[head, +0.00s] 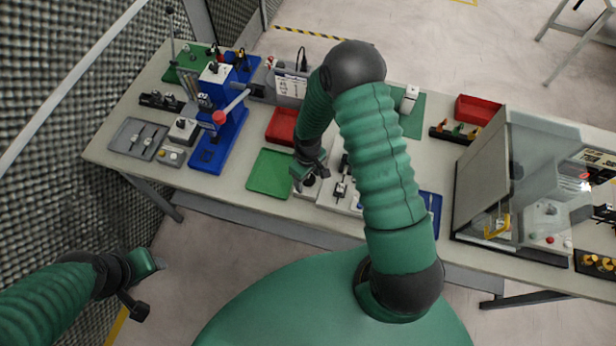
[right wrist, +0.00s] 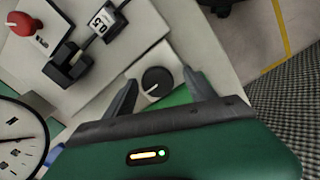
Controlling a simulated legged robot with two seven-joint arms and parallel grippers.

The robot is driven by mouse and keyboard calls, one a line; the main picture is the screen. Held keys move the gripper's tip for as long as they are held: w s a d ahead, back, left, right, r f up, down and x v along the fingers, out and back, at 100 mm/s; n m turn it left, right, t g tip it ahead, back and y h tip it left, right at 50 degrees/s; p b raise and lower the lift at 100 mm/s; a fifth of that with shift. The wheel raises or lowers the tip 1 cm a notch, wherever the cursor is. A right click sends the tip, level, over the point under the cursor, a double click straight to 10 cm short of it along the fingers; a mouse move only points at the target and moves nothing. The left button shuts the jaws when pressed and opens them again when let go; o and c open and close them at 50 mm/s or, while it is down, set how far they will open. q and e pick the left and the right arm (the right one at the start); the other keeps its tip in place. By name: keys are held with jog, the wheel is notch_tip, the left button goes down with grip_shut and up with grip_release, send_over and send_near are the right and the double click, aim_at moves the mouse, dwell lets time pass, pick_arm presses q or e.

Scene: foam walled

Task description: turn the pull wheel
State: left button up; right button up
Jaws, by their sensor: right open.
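A round black knob with a white mark (right wrist: 156,81), which I take to be the pull wheel, sits on a small white box in the right wrist view. In the head view it shows dark at the right gripper (head: 311,174), on the table's near side. In the right wrist view my right gripper (right wrist: 161,80) is open, its two fingers on either side of the knob with gaps to both. I cannot tell how far above it they are. My left gripper (head: 140,285) hangs off the table's front left, empty; its jaws are too small to read.
A blue-based lever press (head: 222,130) stands further left, a clear-shielded case (head: 535,180) to the right. The right wrist view shows a dial gauge (right wrist: 18,142), a red knob (right wrist: 24,23) and a black block (right wrist: 68,64) nearby.

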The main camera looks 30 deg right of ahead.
jog(key=shift+f, duration=0.6)
jog(key=shift+d+f, duration=0.1)
jog(key=shift+d, duration=0.35)
jog(key=c, duration=0.4)
jog(key=shift+c, duration=0.9)
jog(key=shift+a, duration=0.25)
jog(key=c, duration=0.8)
pick_arm(q)
jog(key=shift+d+r, duration=0.1)
pick_arm(e)
jog(key=shift+w, duration=0.1)
pick_arm(q)
jog(key=shift+d, duration=0.15)
pick_arm(e)
jog(key=shift+d, duration=0.15)
jog(key=shift+m, duration=0.3)
